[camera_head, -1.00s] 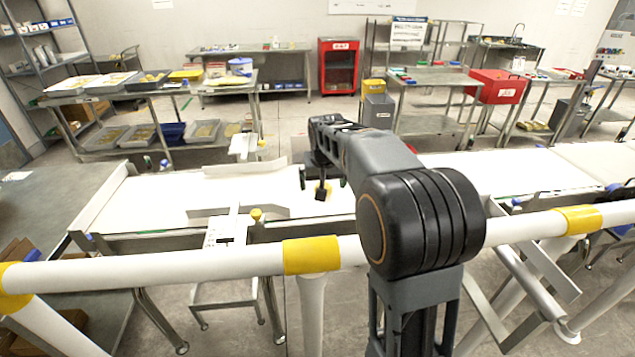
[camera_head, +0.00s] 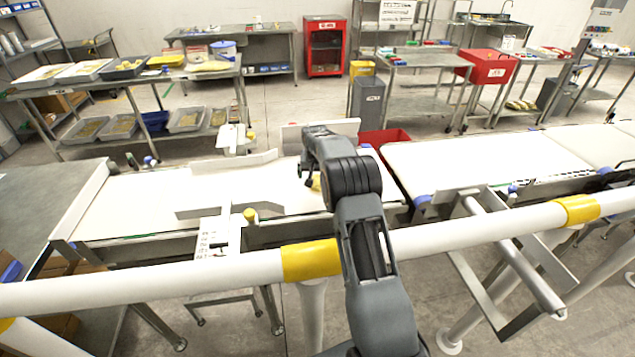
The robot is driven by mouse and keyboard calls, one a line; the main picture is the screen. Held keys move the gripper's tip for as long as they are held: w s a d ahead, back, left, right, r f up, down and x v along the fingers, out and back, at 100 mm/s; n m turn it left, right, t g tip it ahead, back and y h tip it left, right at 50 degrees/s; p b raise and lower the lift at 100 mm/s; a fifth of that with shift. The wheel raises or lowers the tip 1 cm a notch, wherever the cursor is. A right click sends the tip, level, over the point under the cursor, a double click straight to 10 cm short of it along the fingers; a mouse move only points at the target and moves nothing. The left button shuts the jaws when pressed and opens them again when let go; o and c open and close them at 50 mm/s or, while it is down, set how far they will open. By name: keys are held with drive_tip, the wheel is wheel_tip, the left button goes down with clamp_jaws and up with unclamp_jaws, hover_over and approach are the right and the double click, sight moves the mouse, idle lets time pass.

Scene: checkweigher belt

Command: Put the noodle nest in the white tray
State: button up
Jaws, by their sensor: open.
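The noodle nest (camera_head: 316,185) is a small yellow lump on the white belt, near the belt's right end. My arm covers part of it. My gripper (camera_head: 307,174) is open over the belt, close by the nest. The forearm and wrist hide most of the jaws, and I cannot tell whether they touch the nest. I cannot single out the white tray for certain. A pale shallow tray (camera_head: 38,78) lies on the back left table.
A white and yellow rail (camera_head: 150,280) runs across in front of the belt (camera_head: 130,205). Low guides stand on the belt. A red bin (camera_head: 385,137) sits at the gap before the second belt (camera_head: 480,160). Filled trays stand on the back left table's shelves.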

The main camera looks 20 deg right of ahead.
sight(317, 178)
drive_tip(key=shift+d+p+x, duration=0.2)
drive_tip(key=shift+p+x, duration=0.25)
drive_tip(key=shift+x, duration=1.15)
drive_tip(key=shift+d+p+x, duration=0.15)
drive_tip(key=shift+p+x, duration=0.3)
drive_tip(key=shift+x, duration=1.15)
drive_tip(key=shift+w+r, duration=0.1)
drive_tip(key=shift+c, duration=0.4)
drive_tip(key=c, duration=0.9)
drive_tip(key=shift+r, duration=0.15)
